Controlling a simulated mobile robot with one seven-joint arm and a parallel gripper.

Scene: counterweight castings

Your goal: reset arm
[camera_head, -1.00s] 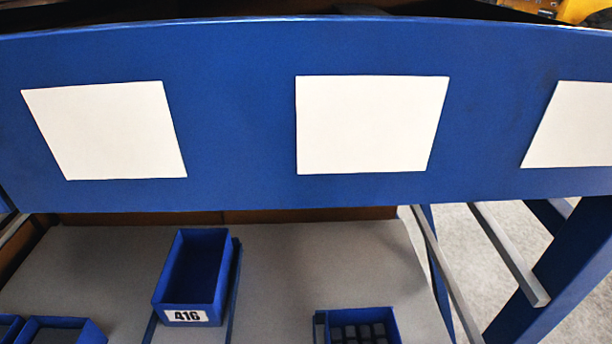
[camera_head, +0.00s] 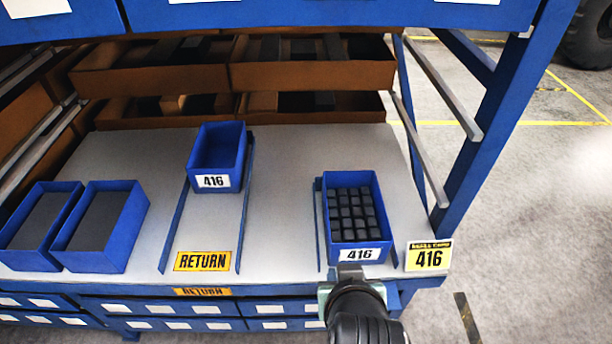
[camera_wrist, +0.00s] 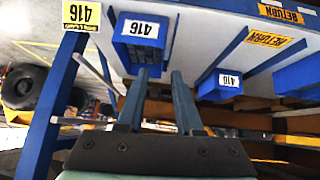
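My gripper (camera_wrist: 158,76) shows in the wrist view with its two fingers apart and nothing between them. In the head view, my gripper (camera_head: 350,270) is at the lower middle, by the front edge of the shelf, just before the filled blue bin. That bin (camera_head: 373,254) is labelled 416 and holds several dark blocks in rows. In the wrist view, which is upside down, the bin (camera_wrist: 137,44) lies beyond the fingertips. I cannot tell whether the fingers touch it.
An empty blue bin 416 (camera_head: 240,165) stands at the back of the RETURN lane (camera_head: 204,262). Two blue bins with dark contents (camera_head: 136,224) stand at left. A yellow 416 sign (camera_head: 428,256) is at the right corner, near a blue post (camera_head: 497,118).

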